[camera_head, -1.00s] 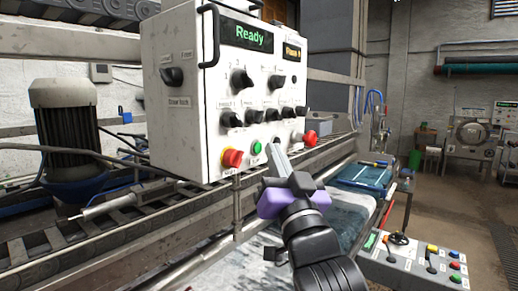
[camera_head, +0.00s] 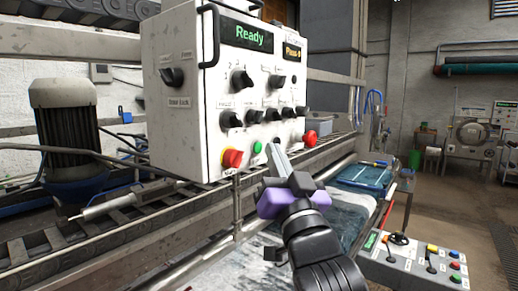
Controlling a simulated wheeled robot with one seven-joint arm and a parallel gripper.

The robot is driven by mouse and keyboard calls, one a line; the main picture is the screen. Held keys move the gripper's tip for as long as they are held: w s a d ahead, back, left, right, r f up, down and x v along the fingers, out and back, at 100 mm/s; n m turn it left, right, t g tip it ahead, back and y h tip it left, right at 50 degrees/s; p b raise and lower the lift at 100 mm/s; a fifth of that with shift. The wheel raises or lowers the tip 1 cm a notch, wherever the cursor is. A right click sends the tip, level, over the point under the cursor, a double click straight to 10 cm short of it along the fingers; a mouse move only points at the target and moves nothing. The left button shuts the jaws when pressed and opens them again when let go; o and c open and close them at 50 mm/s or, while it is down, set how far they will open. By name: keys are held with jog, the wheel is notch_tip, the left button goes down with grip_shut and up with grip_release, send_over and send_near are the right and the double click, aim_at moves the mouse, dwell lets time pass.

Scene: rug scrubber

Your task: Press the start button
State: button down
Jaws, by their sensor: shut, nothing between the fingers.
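A white control box (camera_head: 181,122) stands on the machine frame left of centre. Its display (camera_head: 249,36) reads "Ready". A green button (camera_head: 257,147) sits low on its front face, just right of a red mushroom button (camera_head: 232,158). Another red knob (camera_head: 310,138) is at the box's lower right edge. My gripper (camera_head: 272,149) is shut and empty, its fingertips just right of the green button in the picture. I cannot tell whether they touch the panel.
Several black knobs (camera_head: 242,81) stick out of the panel above the buttons. A metal rail (camera_head: 200,235) runs below the box. A second panel (camera_head: 420,262) with coloured buttons is at the lower right. Open floor (camera_head: 460,195) lies to the right.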

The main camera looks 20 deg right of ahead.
jog(key=shift+a, duration=0.1)
jog(key=shift+w+a, duration=0.15)
jog(key=shift+w, duration=0.2)
